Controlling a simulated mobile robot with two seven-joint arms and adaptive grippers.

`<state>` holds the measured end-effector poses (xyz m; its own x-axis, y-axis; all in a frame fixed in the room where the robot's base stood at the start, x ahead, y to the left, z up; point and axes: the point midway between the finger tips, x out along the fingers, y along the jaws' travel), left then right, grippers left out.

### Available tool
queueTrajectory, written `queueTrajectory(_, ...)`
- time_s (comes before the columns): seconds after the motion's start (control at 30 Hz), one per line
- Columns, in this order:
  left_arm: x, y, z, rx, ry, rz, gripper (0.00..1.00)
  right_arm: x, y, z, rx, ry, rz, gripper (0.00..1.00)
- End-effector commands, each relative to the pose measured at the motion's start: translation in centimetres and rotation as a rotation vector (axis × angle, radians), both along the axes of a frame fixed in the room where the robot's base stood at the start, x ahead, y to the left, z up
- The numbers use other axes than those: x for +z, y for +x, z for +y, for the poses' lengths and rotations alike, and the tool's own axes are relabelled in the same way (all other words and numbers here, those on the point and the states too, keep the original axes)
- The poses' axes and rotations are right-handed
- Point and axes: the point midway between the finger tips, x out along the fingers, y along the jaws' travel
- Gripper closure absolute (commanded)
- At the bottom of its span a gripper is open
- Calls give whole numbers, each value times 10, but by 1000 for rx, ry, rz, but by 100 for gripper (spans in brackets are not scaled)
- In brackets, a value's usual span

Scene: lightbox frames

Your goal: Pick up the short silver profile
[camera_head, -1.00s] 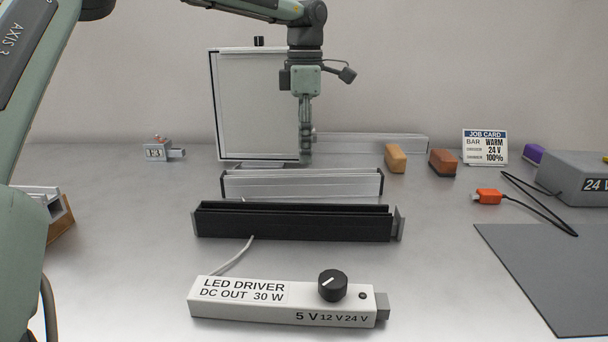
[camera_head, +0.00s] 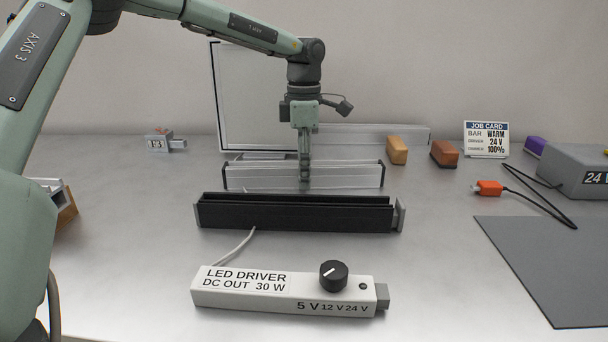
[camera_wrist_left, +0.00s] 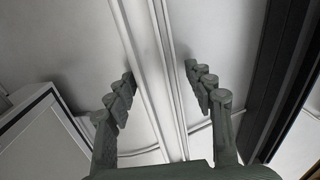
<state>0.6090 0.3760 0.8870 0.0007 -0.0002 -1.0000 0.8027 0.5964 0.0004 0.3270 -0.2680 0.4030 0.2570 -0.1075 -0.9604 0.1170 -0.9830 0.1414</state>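The short silver profile (camera_head: 345,176) lies left to right across the table, behind the black profile (camera_head: 295,215). My left gripper (camera_head: 304,184) points straight down at the middle of the silver profile and hides a small part of it. In the left wrist view the silver profile (camera_wrist_left: 152,60) runs between the two fingers of my left gripper (camera_wrist_left: 160,86). The fingers are open, with a gap visible on both sides of the profile. My right gripper is not in view.
A longer silver profile (camera_head: 372,132) lies farther back, beside a white framed panel (camera_head: 250,100). The white LED driver (camera_head: 285,291) is in front. Orange (camera_head: 396,151) and brown (camera_head: 443,154) blocks stand to the right. A grey mat (camera_head: 555,265) lies front right.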

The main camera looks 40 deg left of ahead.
Motion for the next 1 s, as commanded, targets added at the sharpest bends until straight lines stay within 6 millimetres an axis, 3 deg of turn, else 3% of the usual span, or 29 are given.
queueTrajectory(0.03,0,0,0,0,0,0,56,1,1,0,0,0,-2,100)
queueTrajectory(0.4,1,0,0,0,0,0,100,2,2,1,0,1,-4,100)
queueTrajectory(0.77,5,1,0,0,0,-2,100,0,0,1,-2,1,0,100)
queueTrajectory(1.0,32,2,0,1,2,-6,100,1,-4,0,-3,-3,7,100)
